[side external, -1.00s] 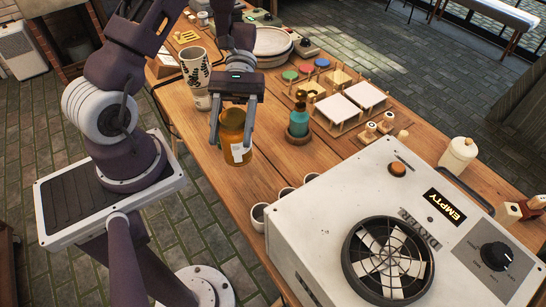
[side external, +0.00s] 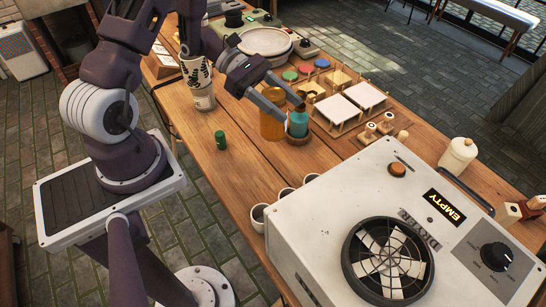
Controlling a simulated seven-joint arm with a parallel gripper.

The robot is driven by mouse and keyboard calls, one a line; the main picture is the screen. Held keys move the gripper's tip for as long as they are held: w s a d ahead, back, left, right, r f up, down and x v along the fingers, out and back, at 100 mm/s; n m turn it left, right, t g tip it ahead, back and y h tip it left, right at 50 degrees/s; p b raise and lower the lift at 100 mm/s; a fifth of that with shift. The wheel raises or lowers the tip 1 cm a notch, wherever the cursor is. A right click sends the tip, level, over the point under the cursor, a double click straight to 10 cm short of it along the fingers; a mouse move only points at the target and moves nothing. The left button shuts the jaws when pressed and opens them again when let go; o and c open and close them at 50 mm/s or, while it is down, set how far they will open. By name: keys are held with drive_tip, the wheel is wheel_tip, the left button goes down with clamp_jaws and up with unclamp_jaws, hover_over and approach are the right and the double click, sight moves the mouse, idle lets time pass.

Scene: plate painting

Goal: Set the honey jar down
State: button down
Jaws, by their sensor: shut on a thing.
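The honey jar (side external: 271,124) is amber and stands roughly upright at the middle of the wooden table, just left of the teal bottle (side external: 298,123). My gripper (side external: 290,108) reaches in from the upper left, its fingers angled down to the right. It is shut on the honey jar, and the fingers cover part of the jar's upper body. One fingertip overlaps the top of the teal bottle in this view. I cannot tell whether the jar's base touches the table or whether jar and bottle touch.
A small green cylinder (side external: 221,140) stands near the table's left edge. A patterned tall cup (side external: 198,85) is behind it. White tiles on wooden racks (side external: 340,113) lie to the right. A large white dryer (side external: 400,220) fills the front right. Bare table (side external: 245,165) lies in front of the jar.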

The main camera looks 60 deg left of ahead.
sight(282, 135)
wheel_tip(282, 135, down, 10)
drive_tip(key=shift+f, duration=0.15)
drive_tip(key=shift+f, duration=0.1)
drive_tip(key=c, duration=0.6)
unclamp_jaws()
